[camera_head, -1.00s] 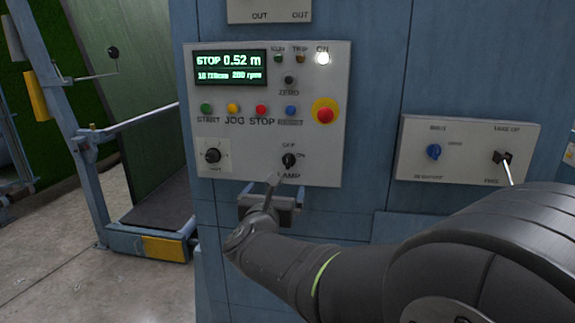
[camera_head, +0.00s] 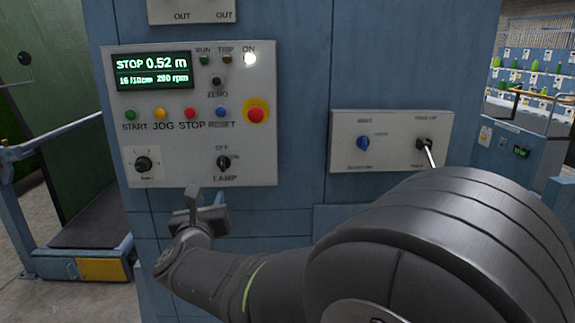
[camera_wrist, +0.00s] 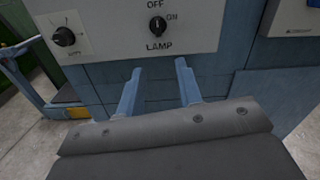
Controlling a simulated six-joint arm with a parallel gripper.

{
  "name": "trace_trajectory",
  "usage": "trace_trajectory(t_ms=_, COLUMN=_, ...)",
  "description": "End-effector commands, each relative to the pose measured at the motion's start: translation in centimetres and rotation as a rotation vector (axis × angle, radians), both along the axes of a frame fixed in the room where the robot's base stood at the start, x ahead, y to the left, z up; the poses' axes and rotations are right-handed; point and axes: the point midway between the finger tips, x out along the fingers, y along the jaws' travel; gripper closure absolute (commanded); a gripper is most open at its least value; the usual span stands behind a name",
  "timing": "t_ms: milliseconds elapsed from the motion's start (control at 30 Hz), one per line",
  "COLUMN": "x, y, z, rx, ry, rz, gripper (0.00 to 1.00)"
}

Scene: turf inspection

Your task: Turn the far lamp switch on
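The lamp switch (camera_head: 223,162) is a black rotary knob low on the grey control panel (camera_head: 262,145), with OFF above it, ON to its right and LAMP below. In the wrist view the knob (camera_wrist: 157,26) appears to point up toward OFF. My gripper (camera_head: 207,201) is just below the panel's lower edge in the head view. In the wrist view my gripper (camera_wrist: 158,66) has its two fingers apart, with nothing between them, below the LAMP label. It is not touching the knob.
Left of the switch is another black knob (camera_head: 143,164). Above are the display (camera_head: 153,70), several coloured buttons and a red stop button (camera_head: 256,115) on yellow. A second panel (camera_head: 391,128) to the right holds a blue knob (camera_head: 363,143) and a toggle lever (camera_head: 426,145).

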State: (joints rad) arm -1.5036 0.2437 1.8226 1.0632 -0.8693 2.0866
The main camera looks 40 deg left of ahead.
Motion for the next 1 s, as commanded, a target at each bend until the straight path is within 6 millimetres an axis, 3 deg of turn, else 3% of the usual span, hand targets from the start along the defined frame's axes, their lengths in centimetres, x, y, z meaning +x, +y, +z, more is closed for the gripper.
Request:
trace_trajectory(t_ms=533, x=2.0, y=1.1, z=-3.0, rx=-0.858, ry=-0.977, rz=-0.17, gripper=0.67)
trace_trajectory(t_ms=1000, x=2.4, y=2.1, z=-5.5, rx=-1.635, ry=-1.749, rz=-0.424, gripper=0.67)
